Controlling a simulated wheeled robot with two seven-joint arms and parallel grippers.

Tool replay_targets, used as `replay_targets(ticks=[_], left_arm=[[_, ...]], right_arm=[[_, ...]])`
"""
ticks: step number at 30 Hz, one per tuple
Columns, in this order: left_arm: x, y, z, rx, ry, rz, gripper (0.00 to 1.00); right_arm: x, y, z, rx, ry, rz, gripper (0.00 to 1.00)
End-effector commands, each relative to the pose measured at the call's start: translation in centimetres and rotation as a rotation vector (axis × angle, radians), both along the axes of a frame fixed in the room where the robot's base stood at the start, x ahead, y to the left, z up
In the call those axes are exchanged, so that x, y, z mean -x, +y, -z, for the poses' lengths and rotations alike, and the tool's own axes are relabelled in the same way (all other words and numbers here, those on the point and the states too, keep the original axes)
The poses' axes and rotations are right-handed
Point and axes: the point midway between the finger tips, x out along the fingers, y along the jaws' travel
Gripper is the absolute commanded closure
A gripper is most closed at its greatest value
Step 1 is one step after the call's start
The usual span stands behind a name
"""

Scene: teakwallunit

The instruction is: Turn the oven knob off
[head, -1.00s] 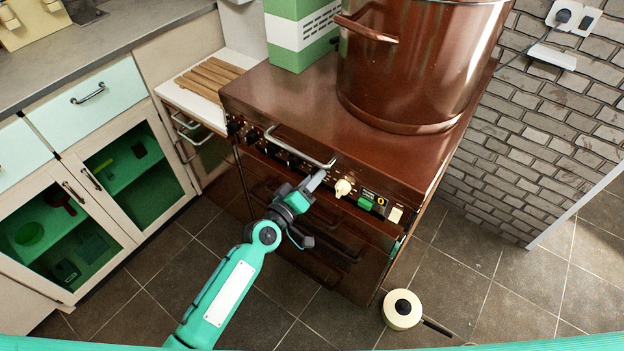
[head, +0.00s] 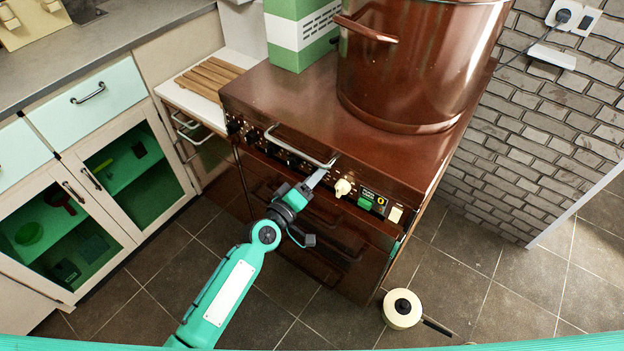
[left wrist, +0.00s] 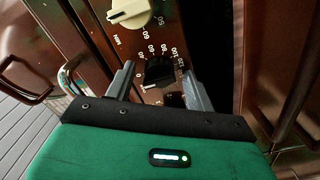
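The brown oven (head: 300,110) has a front control panel with a cream knob (head: 343,188) and several black knobs to its left. In the left wrist view, a black knob (left wrist: 158,72) with a numbered dial lies between and just beyond the fingertips of my left gripper (left wrist: 160,84). The fingers are apart, one on each side of it; contact is not clear. The cream knob (left wrist: 130,12) with minute markings is above it. In the head view, my left gripper (head: 316,179) is at the panel, left of the cream knob, and hides the black knob there. My right gripper is not in view.
A metal handle bar (head: 300,147) runs in front of the panel, close to my left gripper. A large copper pot (head: 415,70) and a green box (head: 300,35) stand on the oven.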

Motion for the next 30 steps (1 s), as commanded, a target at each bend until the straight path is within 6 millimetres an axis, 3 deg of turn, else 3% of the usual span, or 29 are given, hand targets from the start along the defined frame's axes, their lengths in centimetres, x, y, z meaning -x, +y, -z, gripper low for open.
replay_targets(ticks=[11,19,24,30], left_arm=[[0.6,0.4,0.1,-0.002,0.000,0.000,0.45],[4.7,3.4,0.3,-0.003,0.001,0.001,0.45],[7.9,5.7,0.3,-0.005,0.002,0.002,0.45],[10.3,7.5,0.2,-0.004,0.000,0.001,0.45]], right_arm=[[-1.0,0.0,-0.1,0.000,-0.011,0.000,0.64],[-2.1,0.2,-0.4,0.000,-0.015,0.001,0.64],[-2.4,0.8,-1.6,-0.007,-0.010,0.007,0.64],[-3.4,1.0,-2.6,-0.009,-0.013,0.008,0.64]])
